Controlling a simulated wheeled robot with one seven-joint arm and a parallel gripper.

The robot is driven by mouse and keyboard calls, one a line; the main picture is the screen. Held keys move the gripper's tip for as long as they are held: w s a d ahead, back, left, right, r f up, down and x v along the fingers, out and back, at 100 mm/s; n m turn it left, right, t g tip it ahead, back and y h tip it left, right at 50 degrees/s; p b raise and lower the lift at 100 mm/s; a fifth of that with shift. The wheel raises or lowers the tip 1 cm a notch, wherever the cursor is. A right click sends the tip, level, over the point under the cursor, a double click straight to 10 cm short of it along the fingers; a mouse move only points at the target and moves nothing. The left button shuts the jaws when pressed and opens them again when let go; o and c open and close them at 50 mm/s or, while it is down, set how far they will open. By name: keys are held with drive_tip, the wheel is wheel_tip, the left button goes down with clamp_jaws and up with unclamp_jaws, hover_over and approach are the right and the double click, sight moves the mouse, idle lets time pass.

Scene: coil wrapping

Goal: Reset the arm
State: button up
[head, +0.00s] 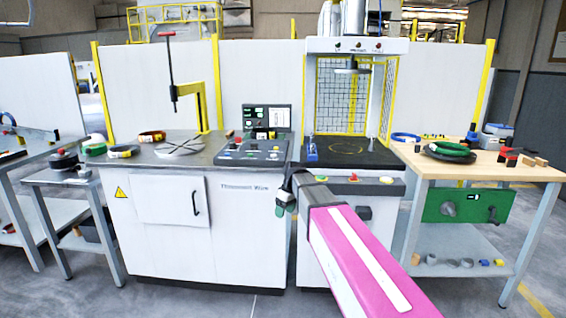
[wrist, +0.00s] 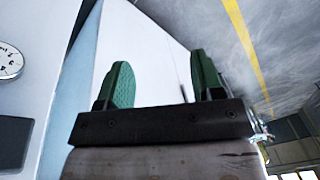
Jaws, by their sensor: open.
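My pink and white arm reaches in from the lower right in the head view. My gripper (head: 284,196) is in front of the white machine cabinets, near the gap between them. In the wrist view my gripper (wrist: 158,82) shows two green fingertip pads set well apart. Nothing is between them, and it is open and empty. A plain white panel and grey floor lie beyond the fingers in the wrist view.
The left cabinet (head: 240,225) carries a round turntable (head: 181,147) and a control panel (head: 252,150). A press (head: 352,45) stands on the right cabinet. A wooden table (head: 490,168) with a green coil (head: 449,150) is at right. A small side table (head: 62,178) is at left.

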drive_tip(key=s+d+f+m+h, duration=0.2)
drive_tip(key=s+d+f+m, duration=0.8)
drive_tip(key=s+d+f, duration=0.7)
drive_tip(key=shift+s+d, duration=0.65)
drive_tip(key=shift+s, duration=0.45)
drive_tip(key=shift+o, duration=0.5)
drive_tip(key=shift+f, duration=0.1)
drive_tip(key=shift+a, duration=0.1)
